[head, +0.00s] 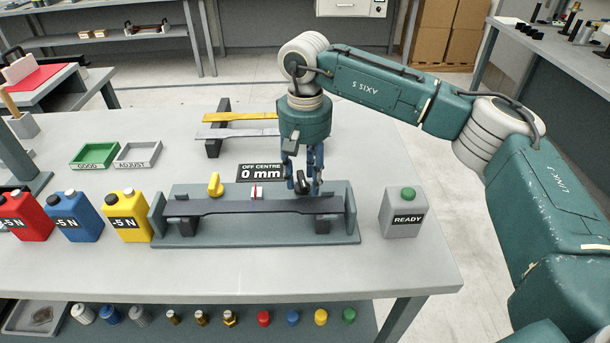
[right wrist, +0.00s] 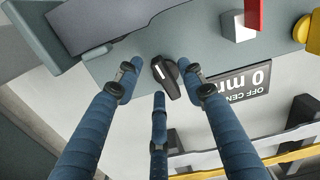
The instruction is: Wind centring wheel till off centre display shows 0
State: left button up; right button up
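The off centre display (head: 262,172) is a black plate that reads "0 mm"; it also shows upside down in the right wrist view (right wrist: 240,85). The centring wheel (right wrist: 166,78) is a small dark knob with a white mark on the fixture's upright plate. My right gripper (head: 304,186) is at the wheel, its three blue fingers spread around it. In the right wrist view gaps show between the fingers (right wrist: 160,85) and the wheel, so it looks open. A dark flat specimen (head: 250,206) lies across the grey fixture (head: 255,241). My left gripper is out of view.
A yellow lever (head: 215,184) and a red-and-white indicator (head: 257,193) are on the fixture. A grey READY box (head: 404,215) with a green button stands right. Red, blue and yellow (head: 126,216) weights stand left. GOOD (head: 94,155) and ADJUST (head: 137,154) trays and a specimen rack (head: 213,148) are behind.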

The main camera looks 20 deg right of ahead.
aim_at(305, 180)
notch_tip(305, 180, up, 12)
dwell(0.4)
